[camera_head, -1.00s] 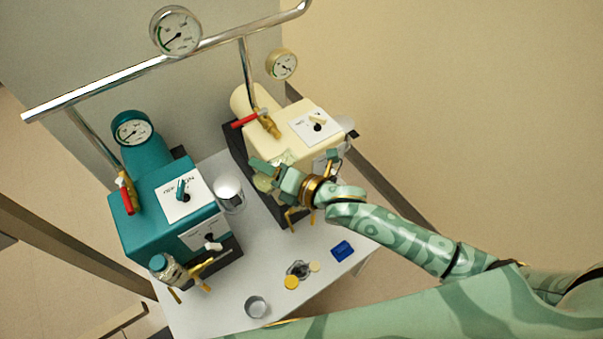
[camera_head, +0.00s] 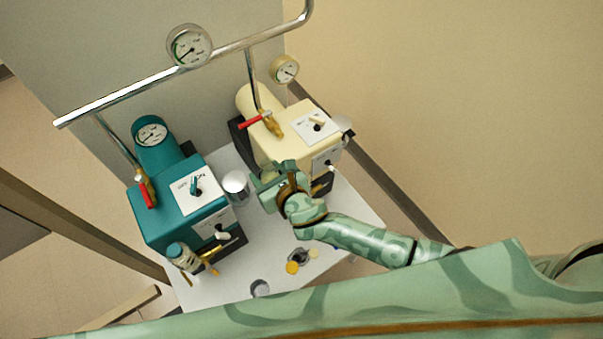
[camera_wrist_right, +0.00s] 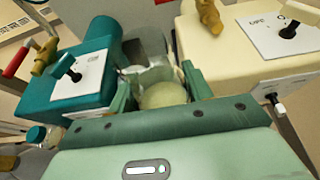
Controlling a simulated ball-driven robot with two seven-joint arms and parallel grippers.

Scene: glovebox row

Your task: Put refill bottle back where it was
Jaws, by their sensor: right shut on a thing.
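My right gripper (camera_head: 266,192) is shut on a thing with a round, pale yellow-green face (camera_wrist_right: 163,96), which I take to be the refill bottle. In the right wrist view it sits between the two green fingers (camera_wrist_right: 160,88). In the head view my gripper hides most of it. Another bottle with a teal cap (camera_head: 177,251) is at the front of the teal machine (camera_head: 165,220). My left gripper is not in view.
A yellow cap (camera_head: 292,268), a dark piece (camera_head: 298,256), a pale cap (camera_head: 313,254) and a small metal cup (camera_head: 260,288) lie near the table's front. A metal pipe (camera_head: 215,61) with gauges runs above the machines. Both machines have red-handled valves. Bare tabletop (camera_head: 255,245) shows between them.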

